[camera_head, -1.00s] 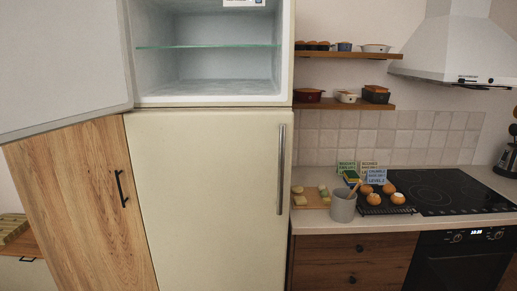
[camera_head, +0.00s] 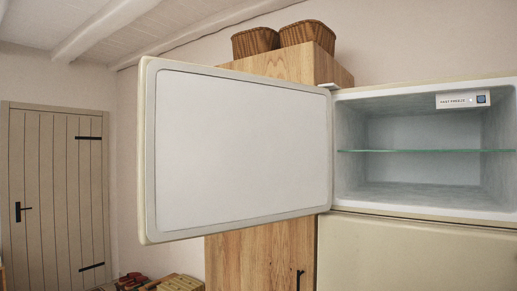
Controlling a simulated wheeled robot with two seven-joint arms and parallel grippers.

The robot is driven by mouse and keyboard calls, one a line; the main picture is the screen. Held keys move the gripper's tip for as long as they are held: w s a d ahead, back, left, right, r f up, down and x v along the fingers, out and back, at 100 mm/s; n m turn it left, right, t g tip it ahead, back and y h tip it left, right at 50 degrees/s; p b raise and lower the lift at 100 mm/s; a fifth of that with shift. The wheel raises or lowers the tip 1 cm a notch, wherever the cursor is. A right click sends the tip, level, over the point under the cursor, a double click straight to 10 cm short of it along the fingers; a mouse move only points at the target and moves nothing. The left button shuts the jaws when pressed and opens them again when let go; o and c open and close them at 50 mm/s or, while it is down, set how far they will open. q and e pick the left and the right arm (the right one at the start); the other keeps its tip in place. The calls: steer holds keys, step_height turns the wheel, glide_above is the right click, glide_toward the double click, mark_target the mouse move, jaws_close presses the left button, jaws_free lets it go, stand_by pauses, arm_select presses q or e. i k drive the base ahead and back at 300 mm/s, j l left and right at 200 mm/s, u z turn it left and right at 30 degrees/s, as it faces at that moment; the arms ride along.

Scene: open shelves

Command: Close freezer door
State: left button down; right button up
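The freezer door (camera_head: 240,150) is the upper door of the cream fridge. It stands wide open, swung out to the left, with its pale inner side facing me. Its hinge side is at the left edge of the freezer compartment (camera_head: 425,130). The compartment is open, with a glass shelf (camera_head: 430,151) across it and a small "fast freeze" panel (camera_head: 463,99) at the top; it looks empty. The closed lower fridge door (camera_head: 410,255) is below. Neither gripper shows in the view.
A tall wooden cabinet (camera_head: 262,258) stands behind the freezer door, with wicker baskets (camera_head: 308,33) on top. A plank door (camera_head: 58,190) is in the wall at far left. Wooden items (camera_head: 178,284) lie low at the bottom, left of the cabinet.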

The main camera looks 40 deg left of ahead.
mark_target(219, 150)
steer(key=i+j+z, duration=0.15)
steer(key=j+z, duration=0.15)
steer(key=j, duration=1)
steer(key=j+z, duration=0.3)
steer(key=j, duration=1)
steer(key=j+z, duration=0.3)
steer(key=j, duration=1)
steer(key=k, duration=0.05)
